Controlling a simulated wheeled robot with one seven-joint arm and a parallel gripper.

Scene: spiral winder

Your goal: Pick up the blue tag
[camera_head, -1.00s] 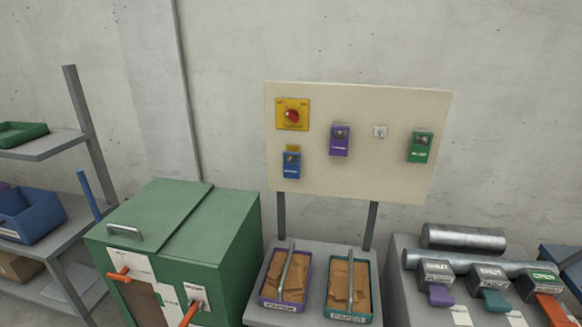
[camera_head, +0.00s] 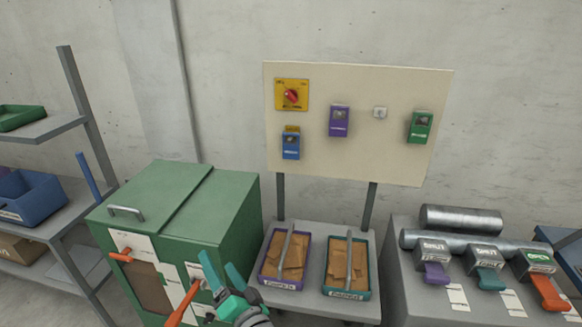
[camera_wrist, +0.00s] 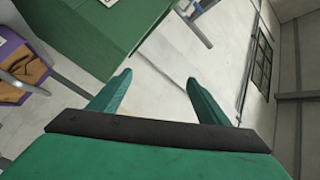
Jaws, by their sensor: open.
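The blue tag (camera_head: 291,149) hangs on the lower left of the beige wall board, under the red knob on its yellow plate (camera_head: 291,95). A small yellow piece sits just above the tag. My gripper (camera_head: 222,270) is open and empty at the bottom of the head view, in front of the green cabinet, below and left of the tag. In the wrist view my gripper (camera_wrist: 155,90) shows two teal fingers spread apart with nothing between them. The blue tag is not in the wrist view.
The board (camera_head: 385,90) also carries a purple tag (camera_head: 339,121) and a green tag (camera_head: 420,127). Below it stand a purple tray (camera_head: 265,268) and a teal tray (camera_head: 371,275). The green cabinet (camera_head: 235,215) has orange handles. A machine with coloured levers (camera_head: 548,292) is at right.

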